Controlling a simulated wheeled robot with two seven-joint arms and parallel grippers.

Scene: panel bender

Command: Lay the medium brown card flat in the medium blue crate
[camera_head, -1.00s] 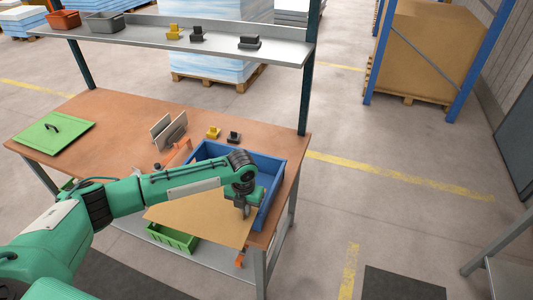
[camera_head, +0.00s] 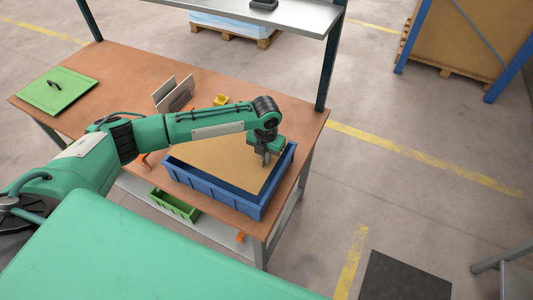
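The brown card (camera_head: 225,155) shows in the head view within the outline of the blue crate (camera_head: 213,190), which stands at the table's front right. The card looks nearly level. A dark gap shows between its front edge and the crate's front wall. I cannot tell whether it touches the crate's floor. My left gripper (camera_head: 266,157) points down at the card's right end and looks shut on it; the fingertips are small in view. My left forearm hides the card's back part and the crate's back wall. My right gripper is not in view.
A green lid-like panel (camera_head: 57,91) with a black handle lies at the table's left. Upright grey plates (camera_head: 173,94) and a yellow part (camera_head: 221,100) stand behind my forearm. A green bin (camera_head: 175,205) sits below the table. A shelf post (camera_head: 331,60) rises at the back right.

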